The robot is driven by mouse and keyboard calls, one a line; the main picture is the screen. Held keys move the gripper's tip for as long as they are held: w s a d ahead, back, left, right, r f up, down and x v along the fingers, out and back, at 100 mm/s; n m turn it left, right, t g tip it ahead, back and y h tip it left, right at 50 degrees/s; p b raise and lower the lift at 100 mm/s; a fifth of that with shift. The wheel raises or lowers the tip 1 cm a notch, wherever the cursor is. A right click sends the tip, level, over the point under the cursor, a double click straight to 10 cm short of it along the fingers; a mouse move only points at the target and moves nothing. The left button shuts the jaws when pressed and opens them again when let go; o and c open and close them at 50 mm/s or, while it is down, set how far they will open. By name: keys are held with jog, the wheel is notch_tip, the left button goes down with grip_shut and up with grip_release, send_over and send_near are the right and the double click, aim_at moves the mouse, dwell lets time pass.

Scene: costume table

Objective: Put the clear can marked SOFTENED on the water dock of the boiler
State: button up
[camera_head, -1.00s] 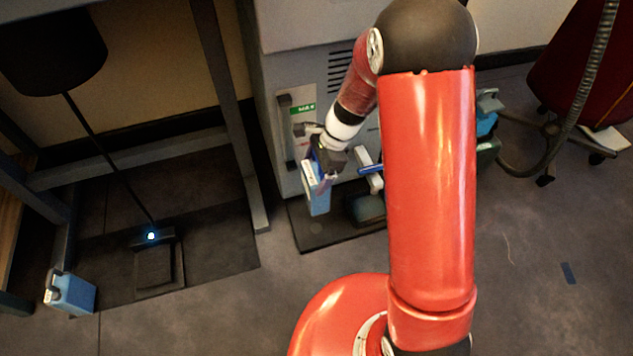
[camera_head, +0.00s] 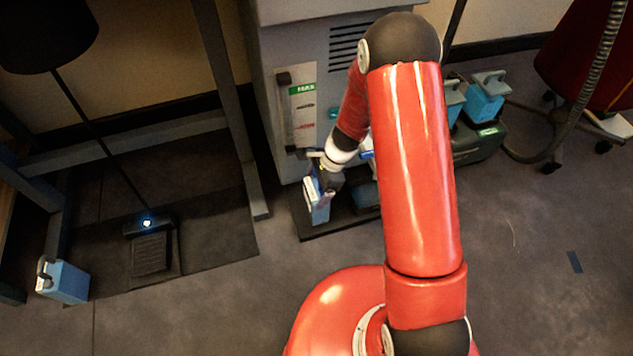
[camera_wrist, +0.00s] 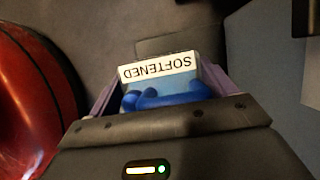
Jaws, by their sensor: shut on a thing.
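My gripper (camera_head: 324,182) is shut on a clear, blue-tinted can (camera_head: 317,212), low in front of the grey boiler (camera_head: 290,50). In the wrist view the can's white label (camera_wrist: 160,69) reads SOFTENED, upside down, with a blue handle (camera_wrist: 165,98) between my purple fingers. The can looks roughly upright. It is over or on the left part of a black base tray (camera_head: 350,226) at the boiler's foot; I cannot tell if it touches. A dark, rounded thing (camera_head: 366,195) is on the tray to the can's right, partly hidden by my arm.
Another blue can (camera_head: 66,284) stands on the floor at left, near a black pedal-like box (camera_head: 150,252) with a lit blue light. More blue cans (camera_head: 487,100) stand at right on a dark green case (camera_head: 478,145). A hose (camera_head: 535,150) runs beside a red chair.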

jog(key=shift+f, duration=0.75)
jog(key=shift+f, duration=0.2)
jog(key=o, duration=1.9)
jog(key=d+r+n+t+p, duration=0.1)
jog(key=d+r+n, duration=0.15)
jog(key=r, duration=0.85)
jog(key=d+r+n+p, duration=0.1)
jog(key=d+r+p, duration=0.15)
jog(key=r, duration=0.75)
jog(key=s+d+r+n+t+h, duration=0.1)
jog(key=s+d+r+n+t, duration=0.1)
jog(key=s+r, duration=0.4)
jog(key=s+d+r+n+t+h, duration=0.1)
jog(key=s+d+r+n+t, duration=0.1)
jog(key=s+r+n, duration=0.3)
jog(key=s+d+r+n+t+h, duration=0.1)
jog(key=s+d+r+n, duration=0.3)
jog(key=s+r, duration=0.4)
jog(key=shift+s+d+r+t+h+b, duration=0.25)
jog(key=shift+s+d+t+h+b, duration=0.15)
jog(key=shift+s+h, duration=0.2)
